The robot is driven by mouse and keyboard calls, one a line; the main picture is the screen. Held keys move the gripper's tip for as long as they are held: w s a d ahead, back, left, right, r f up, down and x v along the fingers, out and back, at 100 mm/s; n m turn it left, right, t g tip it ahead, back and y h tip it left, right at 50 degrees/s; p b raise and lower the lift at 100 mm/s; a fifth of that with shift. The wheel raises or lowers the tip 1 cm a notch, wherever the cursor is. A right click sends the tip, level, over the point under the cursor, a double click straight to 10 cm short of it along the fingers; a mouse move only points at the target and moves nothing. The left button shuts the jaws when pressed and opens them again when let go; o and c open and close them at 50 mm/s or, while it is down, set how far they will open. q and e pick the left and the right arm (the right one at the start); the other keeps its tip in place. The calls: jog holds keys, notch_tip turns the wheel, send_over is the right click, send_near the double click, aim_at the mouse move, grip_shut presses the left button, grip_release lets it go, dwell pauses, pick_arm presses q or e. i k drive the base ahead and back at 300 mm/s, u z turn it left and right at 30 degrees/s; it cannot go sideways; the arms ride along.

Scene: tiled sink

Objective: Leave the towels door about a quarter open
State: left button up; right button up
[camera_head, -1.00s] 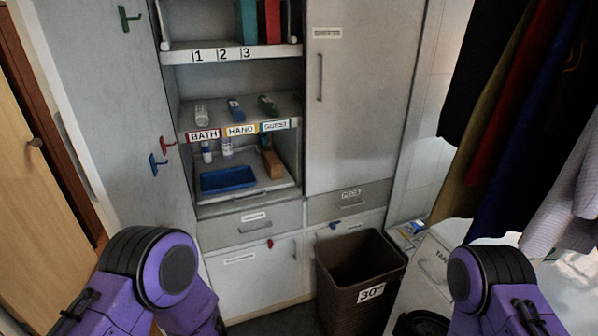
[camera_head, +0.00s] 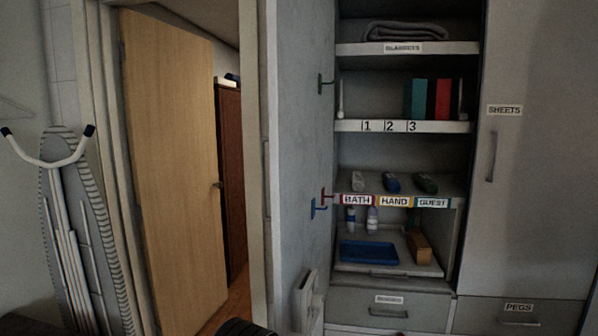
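A tall grey cabinet door (camera_head: 298,150) stands wide open on the left side of the open shelves, with its inner face toward the shelves. It bears green, red and blue hooks. No towels label is readable on it; I take it as the towels door because it belongs to the compartment with the BATH, HAND and GUEST shelf (camera_head: 395,201). A pale boxy piece (camera_head: 306,302) shows at the door's lower part; I cannot tell what it is. Neither gripper is in view. A dark curved part at the bottom edge seems to be my arm.
The SHEETS door (camera_head: 530,150) at right is shut, with the PEGS drawer (camera_head: 517,314) below. The shelves hold a folded blanket (camera_head: 405,31), binders, bottles and a blue tray (camera_head: 368,252). A wooden room door (camera_head: 175,170) and an ironing board (camera_head: 85,240) stand at left.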

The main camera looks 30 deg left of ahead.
aim_at(301, 34)
jog(key=u, duration=0.5)
jog(key=k, duration=1.2)
jog(key=u, duration=1.05)
jog(key=i, duration=1.75)
jog(key=z, duration=1.1)
jog(key=i, duration=0.4)
jog(key=z, duration=0.35)
